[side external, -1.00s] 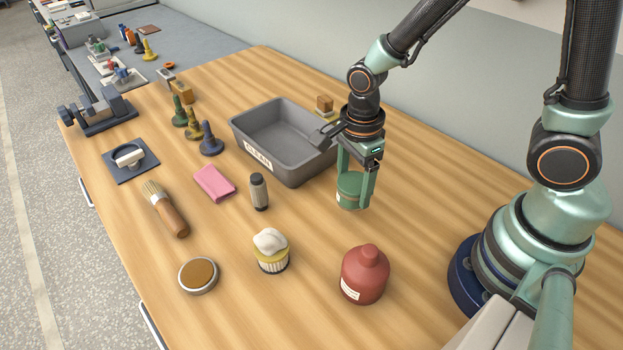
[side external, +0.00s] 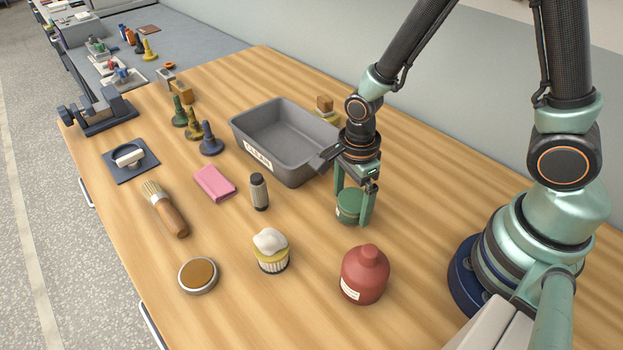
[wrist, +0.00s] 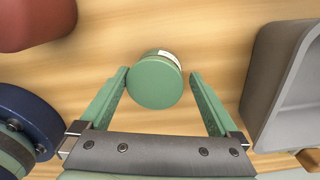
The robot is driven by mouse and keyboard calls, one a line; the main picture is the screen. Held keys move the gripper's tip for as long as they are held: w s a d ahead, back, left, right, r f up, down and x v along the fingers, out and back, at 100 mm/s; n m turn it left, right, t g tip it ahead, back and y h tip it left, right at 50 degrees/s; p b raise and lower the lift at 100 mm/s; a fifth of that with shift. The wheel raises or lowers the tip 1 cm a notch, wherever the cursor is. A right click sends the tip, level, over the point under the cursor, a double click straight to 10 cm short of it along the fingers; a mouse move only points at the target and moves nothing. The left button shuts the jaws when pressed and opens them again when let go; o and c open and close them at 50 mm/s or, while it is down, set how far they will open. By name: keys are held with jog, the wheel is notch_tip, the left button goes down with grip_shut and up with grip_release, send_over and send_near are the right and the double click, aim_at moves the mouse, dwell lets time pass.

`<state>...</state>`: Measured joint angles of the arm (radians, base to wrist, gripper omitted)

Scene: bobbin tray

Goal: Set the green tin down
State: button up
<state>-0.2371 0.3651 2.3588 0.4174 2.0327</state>
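The green tin (side external: 348,207) stands upright on the wooden table, to the right of the grey CLEAN tray, and appears to rest on the wood. My gripper (side external: 354,207) points down with its fingers on either side of the tin. In the wrist view, the tin's round green lid (wrist: 155,83) lies between the fingertips of my gripper (wrist: 159,72). The left finger is close to the tin, and a gap shows at the right finger, so the gripper looks open. Part of the tin's pale label shows behind the lid; the finger hides some of its side.
The grey tray (side external: 252,143) is close behind my gripper. A red bottle (side external: 365,275) stands in front of the tin. A dark small bottle (side external: 259,191) and a shaving-brush-like item (side external: 271,252) stand to the left. The table right of the tin is clear.

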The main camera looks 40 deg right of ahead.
notch_tip(320, 180, up, 12)
notch_tip(320, 180, up, 5)
jog(key=n+t, duration=0.2)
jog(key=n, duration=0.6)
send_over(352, 197)
jog(key=d, duration=0.3)
jog(key=d+r+n+t, duration=0.3)
jog(key=r+n, duration=0.3)
jog(key=n, duration=0.6)
jog(key=shift+s+d+r+n+t, duration=0.25)
jog(key=shift+s+d+n+t, duration=0.05)
jog(key=shift+d, duration=0.2)
